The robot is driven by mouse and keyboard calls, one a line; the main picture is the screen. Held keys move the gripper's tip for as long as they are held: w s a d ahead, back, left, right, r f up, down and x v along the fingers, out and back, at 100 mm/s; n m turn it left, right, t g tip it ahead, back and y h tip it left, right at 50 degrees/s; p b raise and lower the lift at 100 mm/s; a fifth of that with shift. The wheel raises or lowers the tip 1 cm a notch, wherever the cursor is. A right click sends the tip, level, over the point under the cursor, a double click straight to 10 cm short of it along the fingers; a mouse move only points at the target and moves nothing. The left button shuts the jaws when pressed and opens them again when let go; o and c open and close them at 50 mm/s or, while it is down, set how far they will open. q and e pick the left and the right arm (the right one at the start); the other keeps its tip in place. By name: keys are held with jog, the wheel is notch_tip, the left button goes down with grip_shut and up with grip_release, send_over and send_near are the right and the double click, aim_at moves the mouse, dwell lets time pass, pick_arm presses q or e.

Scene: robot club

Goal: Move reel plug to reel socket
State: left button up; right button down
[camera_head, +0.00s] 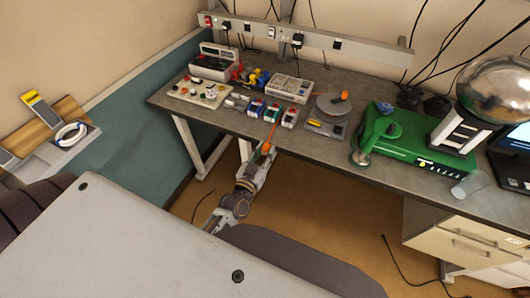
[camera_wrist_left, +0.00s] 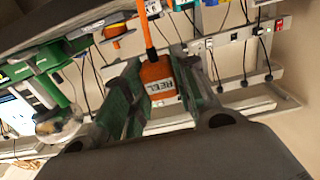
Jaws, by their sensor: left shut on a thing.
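My left gripper (camera_head: 262,158) is in front of the workbench edge, over the floor. It is shut on the orange reel plug (camera_head: 266,147), from which an orange cable rises toward the bench. In the left wrist view the reel plug (camera_wrist_left: 157,72) sits between the fingers of the left gripper (camera_wrist_left: 160,98), with a white label reading REEL. A row of small coloured socket units (camera_head: 273,112) stands near the bench's front edge. I cannot tell which one is the reel socket. My right gripper is not in view.
The grey workbench (camera_head: 230,118) carries a grey disc with an orange knob (camera_head: 333,103), a grey box (camera_head: 291,88) and a board with knobs (camera_head: 198,91). A green machine (camera_head: 408,138) stands to the right. A power strip (camera_head: 300,37) runs along the wall.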

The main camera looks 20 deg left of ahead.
pick_arm(q)
jog(key=shift+r+p, duration=0.6)
jog(key=shift+r, duration=0.2)
jog(key=shift+s+a+f+m+h, duration=0.1)
jog(key=shift+a+f+m+h, duration=0.25)
jog(key=shift+a+h, duration=0.2)
jog(key=shift+a+m+g+h, duration=1.75)
jog(key=shift+a+g+h, duration=0.4)
jog(key=shift+a, duration=0.3)
jog(key=shift+a+m+g, duration=0.3)
jog(key=shift+a+g, duration=0.05)
